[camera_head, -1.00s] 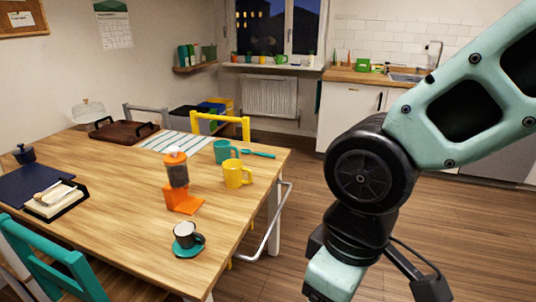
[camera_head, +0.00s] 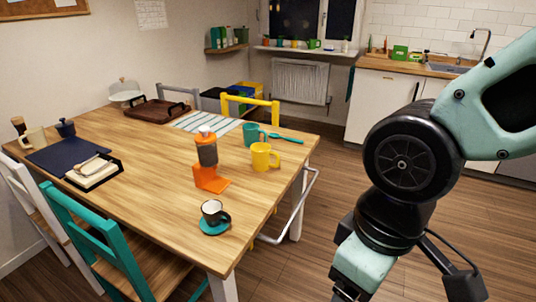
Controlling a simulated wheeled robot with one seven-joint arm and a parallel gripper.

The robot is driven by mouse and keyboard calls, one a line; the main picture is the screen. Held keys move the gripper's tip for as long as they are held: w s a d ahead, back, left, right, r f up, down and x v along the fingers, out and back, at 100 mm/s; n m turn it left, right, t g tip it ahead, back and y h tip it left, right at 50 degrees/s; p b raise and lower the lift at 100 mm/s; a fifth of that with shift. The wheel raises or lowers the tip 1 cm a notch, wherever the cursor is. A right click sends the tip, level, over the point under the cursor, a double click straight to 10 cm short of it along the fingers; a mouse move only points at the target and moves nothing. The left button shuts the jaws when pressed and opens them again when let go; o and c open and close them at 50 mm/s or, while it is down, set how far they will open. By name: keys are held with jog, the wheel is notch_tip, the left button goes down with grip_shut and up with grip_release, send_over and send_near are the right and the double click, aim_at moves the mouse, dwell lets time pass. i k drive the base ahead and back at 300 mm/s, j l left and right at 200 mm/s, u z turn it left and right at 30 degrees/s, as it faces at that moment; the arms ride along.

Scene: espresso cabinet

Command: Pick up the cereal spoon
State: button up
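A teal spoon-like utensil (camera_head: 281,137) lies on the wooden table (camera_head: 150,215), near its far right corner. Its left end is close to the teal mug (camera_head: 251,134); I cannot tell if they touch. A wooden utensil (camera_head: 91,163), perhaps a spoon, lies on a cream block in a dark tray at the left of the table. I cannot tell for sure which is the cereal spoon. My gripper (camera_head: 405,284) hangs at the lower right, over the floor and right of the table, away from both. Its fingertips are cut off by the lower edge, so its opening is hidden.
A yellow mug (camera_head: 262,157), an orange dispenser (camera_head: 207,165) and a dark cup (camera_head: 212,212) on a teal saucer stand near the right side. A teal chair (camera_head: 95,240) stands in front. The floor at right is clear.

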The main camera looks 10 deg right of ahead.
aim_at(274, 135)
jog(key=i+l, duration=0.25)
jog(key=i, duration=0.2)
jog(key=i+l+z, duration=0.15)
jog(key=i+l, duration=0.15)
jog(key=i, duration=0.15)
jog(key=i+l, duration=0.2)
jog(key=i, duration=0.2)
jog(key=i+l+z, duration=0.1)
jog(key=i, duration=0.35)
jog(key=i+l+z, duration=0.1)
jog(key=i+l, duration=0.15)
jog(key=i, duration=0.25)
